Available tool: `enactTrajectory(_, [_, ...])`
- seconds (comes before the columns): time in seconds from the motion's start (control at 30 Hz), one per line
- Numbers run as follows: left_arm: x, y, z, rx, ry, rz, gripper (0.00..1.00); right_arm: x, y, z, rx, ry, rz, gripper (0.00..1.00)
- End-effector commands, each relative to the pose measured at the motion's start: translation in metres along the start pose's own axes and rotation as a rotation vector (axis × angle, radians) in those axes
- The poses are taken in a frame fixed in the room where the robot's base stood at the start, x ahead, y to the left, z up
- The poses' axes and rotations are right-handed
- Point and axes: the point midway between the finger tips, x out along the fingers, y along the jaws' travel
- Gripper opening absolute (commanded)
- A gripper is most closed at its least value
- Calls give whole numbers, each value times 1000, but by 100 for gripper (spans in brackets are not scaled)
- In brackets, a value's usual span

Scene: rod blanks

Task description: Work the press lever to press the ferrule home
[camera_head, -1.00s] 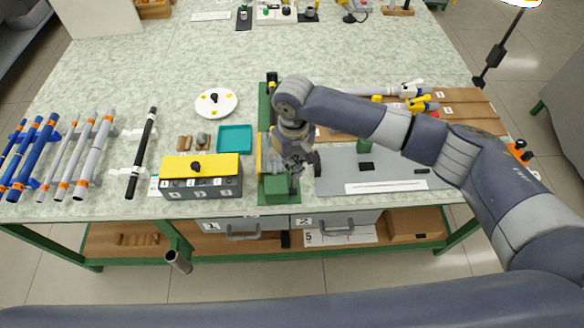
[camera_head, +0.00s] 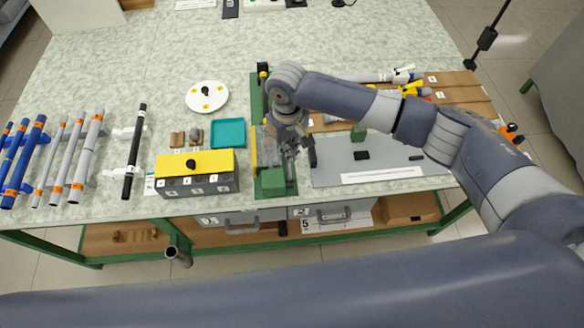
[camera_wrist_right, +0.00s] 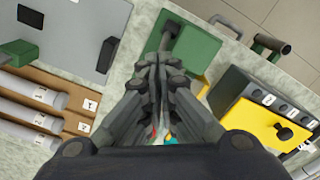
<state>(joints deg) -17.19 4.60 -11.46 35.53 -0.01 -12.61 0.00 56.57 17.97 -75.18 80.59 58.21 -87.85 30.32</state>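The green press (camera_head: 270,182) stands near the table's front edge, with a clear guard and a yellow strip at its left side. My right gripper (camera_head: 291,152) is over the press, pointing down, and covers much of it. In the right wrist view my gripper's fingers (camera_wrist_right: 163,65) are together, with only a thin gap between them. A dark rod with a grey end, apparently the press lever (camera_wrist_right: 168,32), shows just beyond the fingertips, by the green block. Whether the fingers touch it cannot be told. The ferrule is hidden. My left gripper is out of view.
A yellow-topped box (camera_head: 195,163) and a teal tray (camera_head: 228,133) stand left of the press. A grey mat (camera_head: 330,172) lies to its right. Blue and grey rods (camera_head: 75,160) lie at far left. A white disc (camera_head: 207,96) lies behind the tray.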

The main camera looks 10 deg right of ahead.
Motion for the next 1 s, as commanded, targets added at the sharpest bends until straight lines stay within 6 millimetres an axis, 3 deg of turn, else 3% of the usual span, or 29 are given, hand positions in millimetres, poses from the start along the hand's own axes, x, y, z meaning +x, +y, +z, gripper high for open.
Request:
enactTrajectory(0.03, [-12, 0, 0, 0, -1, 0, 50, -5, -1, 6, 2, -5, 2, 0])
enactTrajectory(0.2, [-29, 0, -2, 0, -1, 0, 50, -5, -11, 21, 0, -5, 0, 0])
enactTrajectory(1.0, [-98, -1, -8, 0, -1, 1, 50, -4, -51, 91, -1, -3, -2, 0])
